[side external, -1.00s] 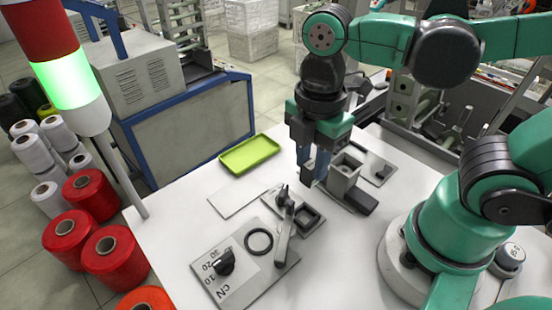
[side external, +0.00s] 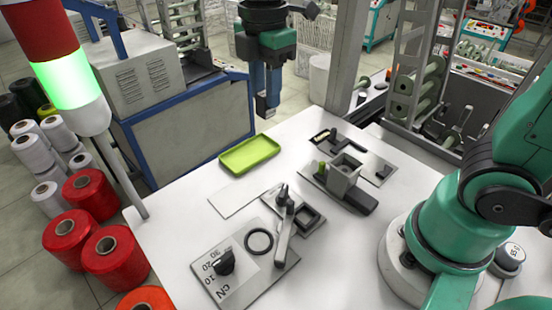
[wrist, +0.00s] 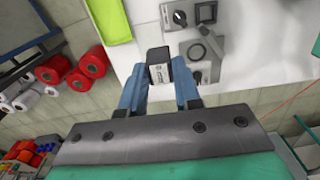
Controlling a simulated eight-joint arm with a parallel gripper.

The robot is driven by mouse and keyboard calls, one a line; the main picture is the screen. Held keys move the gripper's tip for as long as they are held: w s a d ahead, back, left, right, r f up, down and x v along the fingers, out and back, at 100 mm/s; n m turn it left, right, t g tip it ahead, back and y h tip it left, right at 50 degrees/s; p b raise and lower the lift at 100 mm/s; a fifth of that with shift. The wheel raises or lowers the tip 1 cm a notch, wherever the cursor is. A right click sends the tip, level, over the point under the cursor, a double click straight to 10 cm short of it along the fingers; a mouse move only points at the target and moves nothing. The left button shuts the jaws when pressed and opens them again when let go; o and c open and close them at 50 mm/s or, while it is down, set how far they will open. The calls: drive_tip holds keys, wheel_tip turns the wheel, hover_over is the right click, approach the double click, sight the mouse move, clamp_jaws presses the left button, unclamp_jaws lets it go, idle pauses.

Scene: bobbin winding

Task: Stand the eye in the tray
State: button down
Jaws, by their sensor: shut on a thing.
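My gripper (side external: 267,92) is raised high, past the back edge of the white table. In the wrist view its blue fingers (wrist: 159,85) are shut on a small dark block with a pale printed face (wrist: 159,73), which I take to be the eye. The shallow green tray (side external: 249,156) lies flat and empty near the table's back left edge, below the gripper in that picture. Part of the tray shows at the upper left of the wrist view (wrist: 106,19).
A dial plate (side external: 228,285) with a black knob and ring is at the front. A lever fixture (side external: 308,219) and a grey box-shaped holder (side external: 345,173) stand to its right. A pale flat sheet (side external: 236,199) lies in front of the tray. A signal lamp (side external: 68,80) rises at left.

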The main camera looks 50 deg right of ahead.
drive_tip(key=shift+w+d+f, duration=0.75)
drive_tip(key=shift+w+f, duration=0.85)
drive_tip(key=shift+f, duration=0.85)
drive_tip(key=shift+w+d+f, duration=0.7)
drive_tip(key=shift+w+f, duration=0.9)
drive_tip(key=shift+f, duration=0.9)
drive_tip(key=shift+w+d+f, duration=0.75)
drive_tip(key=shift+w+f, duration=0.85)
drive_tip(key=shift+f, duration=0.85)
drive_tip(key=shift+f, duration=0.65)
drive_tip(key=shift+f, duration=0.3)
drive_tip(key=c, duration=0.5)
unclamp_jaws()
drive_tip(key=shift+c, duration=0.2)
